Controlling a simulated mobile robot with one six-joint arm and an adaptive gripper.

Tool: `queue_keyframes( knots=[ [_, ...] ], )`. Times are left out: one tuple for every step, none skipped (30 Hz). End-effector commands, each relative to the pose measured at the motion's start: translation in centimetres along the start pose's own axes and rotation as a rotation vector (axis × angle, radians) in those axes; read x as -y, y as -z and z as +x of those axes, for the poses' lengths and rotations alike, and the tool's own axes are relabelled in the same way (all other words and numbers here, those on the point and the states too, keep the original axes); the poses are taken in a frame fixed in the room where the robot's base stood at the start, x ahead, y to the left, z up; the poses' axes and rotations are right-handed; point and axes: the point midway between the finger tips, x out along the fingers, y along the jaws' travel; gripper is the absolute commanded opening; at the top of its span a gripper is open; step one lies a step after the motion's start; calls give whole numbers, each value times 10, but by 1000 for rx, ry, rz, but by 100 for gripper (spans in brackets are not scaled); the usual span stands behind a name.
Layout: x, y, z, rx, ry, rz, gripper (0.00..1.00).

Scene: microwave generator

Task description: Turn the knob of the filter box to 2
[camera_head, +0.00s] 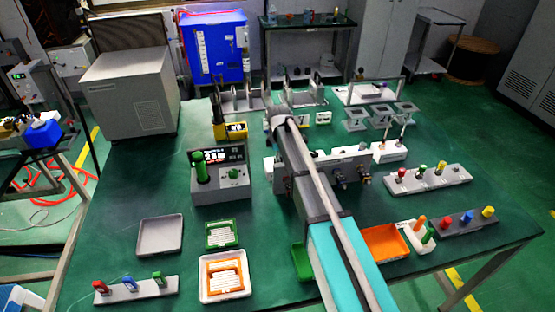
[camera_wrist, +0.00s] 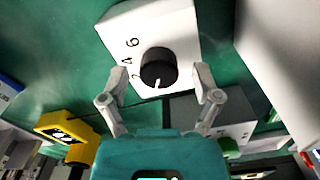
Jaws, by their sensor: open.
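The filter box (camera_wrist: 150,30) is a white box in the wrist view, with a round black knob (camera_wrist: 158,70) on its face. The digits 2, 4 and 6 run up the left side of the knob. The knob's white pointer line points toward the bottom of the picture, away from the 2, which is at its left. My gripper (camera_wrist: 160,77) is open, with one finger on either side of the knob and a visible gap on each side. In the head view my arm hides the gripper, and I cannot make out the knob there.
A yellow meter (camera_head: 237,130) stands left of my arm's end; it also shows in the wrist view (camera_wrist: 72,135). A grey instrument with a green handle (camera_head: 220,172) and a long grey panel unit (camera_head: 345,165) flank the arm. Trays lie at the front of the green table (camera_head: 120,210).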

Motion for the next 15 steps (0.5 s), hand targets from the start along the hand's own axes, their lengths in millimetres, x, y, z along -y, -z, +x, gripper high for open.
queue_keyframes(
  knots=[
    [0, 0, 0, 0, 0, 0, 81],
    [0, 0, 0, 0, 0, 0, 81],
    [0, 0, 0, 0, 0, 0, 81],
    [0, 0, 0, 0, 0, 0, 76],
    [0, 0, 0, 0, 0, 0, 70],
    [0, 0, 0, 0, 0, 0, 63],
    [0, 0, 0, 0, 0, 0, 57],
    [0, 0, 0, 0, 0, 0, 51],
    [0, 0, 0, 0, 0, 0, 44],
    [0, 0, 0, 0, 0, 0, 38],
    [0, 0, 0, 0, 0, 0, 33],
    [0, 0, 0, 0, 0, 0, 25],
    [0, 0, 0, 0, 0, 0, 20],
    [0, 0, 0, 0, 0, 0, 14],
    [0, 0, 0, 0, 1, 0, 7]
  ],
)
